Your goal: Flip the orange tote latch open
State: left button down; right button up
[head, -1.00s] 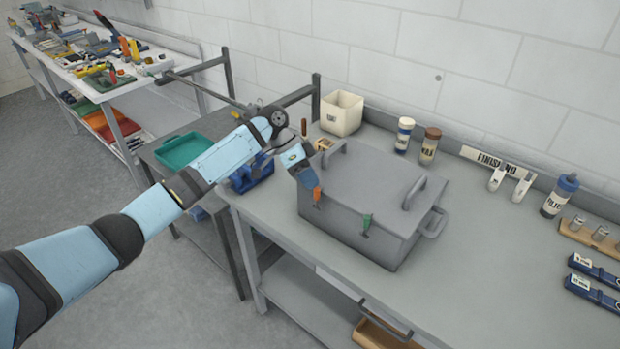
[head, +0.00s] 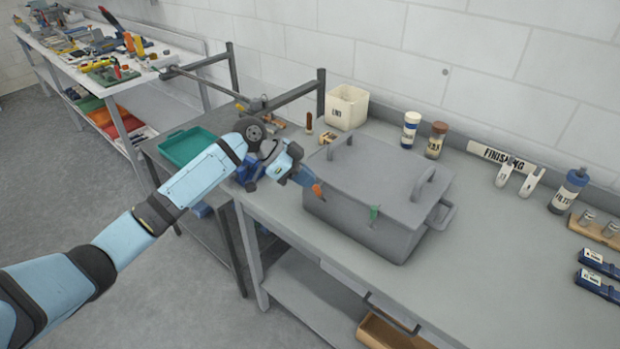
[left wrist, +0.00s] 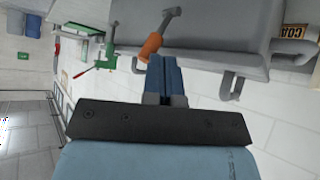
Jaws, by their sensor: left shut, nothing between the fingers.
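The grey tote (head: 360,225) stands on the workbench with its lid shut. The orange latch (head: 318,190) is on its front wall near the left corner and looks tilted. The green latch (head: 374,213) is further right on the same wall. My left gripper (head: 311,183) is shut and empty, its fingertips close beside the orange latch. In the left wrist view the blue fingers (left wrist: 165,75) are together just beside the orange handle (left wrist: 151,46); I cannot tell whether they touch. The green latch also shows there (left wrist: 105,55). My right gripper is not in view.
A cream bin (head: 346,107) stands behind the tote, with bottles (head: 410,130) to its right. A blue vise (head: 250,172) is partly behind my left wrist. The bench front (head: 460,270) right of the tote is clear.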

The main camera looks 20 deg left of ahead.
pick_arm(q)
jog(key=s+t+b, duration=0.1)
jog(key=s+h+b, duration=0.1)
jog(key=s+a+f+m+t+b, duration=0.1)
jog(key=shift+s+a+t+h, duration=0.1)
jog(key=shift+s+t+h, duration=0.05)
jog(key=shift+t+h, duration=0.15)
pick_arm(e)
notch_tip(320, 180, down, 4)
pick_arm(q)
jog(key=shift+r, duration=0.15)
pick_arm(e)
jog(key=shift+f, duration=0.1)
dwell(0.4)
